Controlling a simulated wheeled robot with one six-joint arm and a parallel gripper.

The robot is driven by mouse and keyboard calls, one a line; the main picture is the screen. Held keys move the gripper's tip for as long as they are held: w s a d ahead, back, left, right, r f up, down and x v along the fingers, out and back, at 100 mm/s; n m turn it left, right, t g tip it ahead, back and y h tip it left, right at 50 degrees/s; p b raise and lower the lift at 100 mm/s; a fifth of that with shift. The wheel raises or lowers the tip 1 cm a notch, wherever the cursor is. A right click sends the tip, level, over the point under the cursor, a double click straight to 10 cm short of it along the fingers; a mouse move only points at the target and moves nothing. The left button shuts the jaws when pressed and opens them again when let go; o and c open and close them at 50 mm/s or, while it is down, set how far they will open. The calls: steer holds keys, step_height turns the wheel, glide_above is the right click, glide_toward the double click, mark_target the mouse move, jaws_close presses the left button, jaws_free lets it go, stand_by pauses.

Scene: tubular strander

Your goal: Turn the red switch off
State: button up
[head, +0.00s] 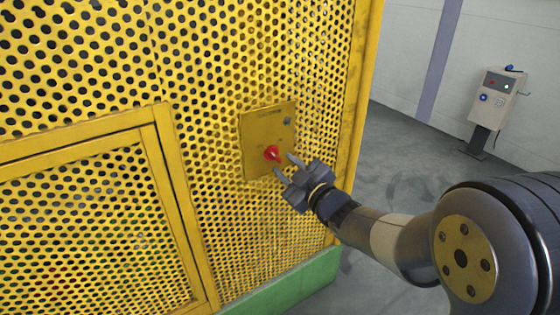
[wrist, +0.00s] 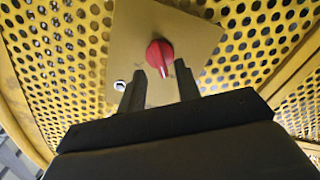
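The red switch (head: 272,153) is a rotary knob on a yellow plate (head: 258,130) fixed to the perforated yellow guard. In the wrist view the red switch (wrist: 159,55) shows a pale line on its grip, pointing down in that picture. My gripper (head: 284,165) is in front of the plate, just to the lower right of the switch in the head view. It is open, and in the wrist view its two dark fingers (wrist: 154,88) stand apart just below the switch. The fingers appear not to hold it. Any on or off marks are unreadable.
A small round lock or button (wrist: 120,85) sits on the plate. A yellow framed mesh door (head: 90,220) is to the left, and a green base (head: 290,285) runs below. A control pedestal (head: 495,100) stands at the back right, with open grey floor before it.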

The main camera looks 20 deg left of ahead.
mark_target(277, 158)
steer(key=shift+x, duration=1.8)
steer(key=shift+c, duration=0.3)
jaws_close()
